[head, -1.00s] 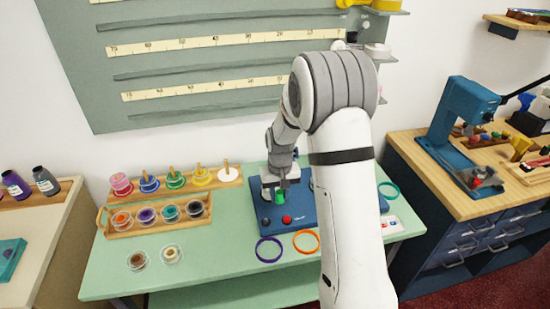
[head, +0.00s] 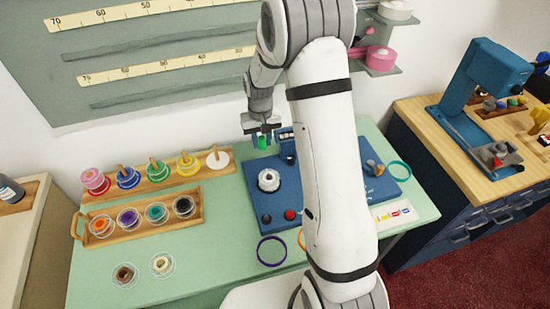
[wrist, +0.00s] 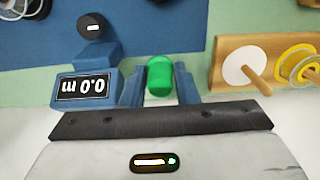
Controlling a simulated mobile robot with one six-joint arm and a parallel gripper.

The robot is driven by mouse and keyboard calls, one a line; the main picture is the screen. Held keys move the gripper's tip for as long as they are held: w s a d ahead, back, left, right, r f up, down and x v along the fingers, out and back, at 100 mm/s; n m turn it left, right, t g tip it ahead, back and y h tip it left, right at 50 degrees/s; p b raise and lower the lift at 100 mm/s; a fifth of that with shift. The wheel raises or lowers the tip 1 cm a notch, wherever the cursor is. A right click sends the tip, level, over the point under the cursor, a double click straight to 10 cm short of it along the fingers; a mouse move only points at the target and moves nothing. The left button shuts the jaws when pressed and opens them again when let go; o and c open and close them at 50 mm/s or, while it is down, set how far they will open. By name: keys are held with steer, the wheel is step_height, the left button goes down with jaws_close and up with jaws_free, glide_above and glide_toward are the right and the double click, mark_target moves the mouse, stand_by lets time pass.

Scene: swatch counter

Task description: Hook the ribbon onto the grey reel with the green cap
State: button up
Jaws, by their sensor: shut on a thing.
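My gripper (head: 262,140) is shut on a small green rounded piece (wrist: 160,76), which looks like the green cap. It also shows between the fingertips in the head view (head: 263,143). The gripper is raised above the back of the blue machine (head: 249,200). A round grey-white part (head: 269,180) sits on the machine's left side, below and apart from the gripper. I cannot tell whether a grey reel hangs under the green piece. No ribbon can be made out.
A rack of coloured spools (head: 158,180) and a wooden tray of spools (head: 150,228) stand left. A purple ring (head: 271,251) lies in front of the machine, a teal ring (head: 400,170) to its right.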

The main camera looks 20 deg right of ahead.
mark_target(275, 184)
steer(key=shift+s+d, duration=0.1)
steer(key=s+r+n, duration=0.1)
steer(key=s+n, duration=0.1)
steer(key=s, duration=0.1)
steer(key=s+r+n, duration=0.1)
steer(key=s+n, duration=0.1)
steer(key=s, duration=0.2)
steer(key=s+r+n, duration=0.1)
steer(key=s+n, duration=0.1)
steer(key=s, duration=0.2)
steer(key=shift+s+d+r+p, duration=0.1)
steer(key=shift+s+p, duration=0.05)
steer(key=shift+p, duration=0.15)
steer(key=shift+s+n, duration=0.3)
steer(key=shift+s, duration=0.2)
steer(key=shift+f+b, duration=1.85)
steer(key=shift+f, duration=0.7)
steer(key=shift+s+f+b, duration=0.1)
steer(key=shift+f+b, duration=0.45)
steer(key=shift+b, duration=0.05)
steer(key=shift+r, duration=0.1)
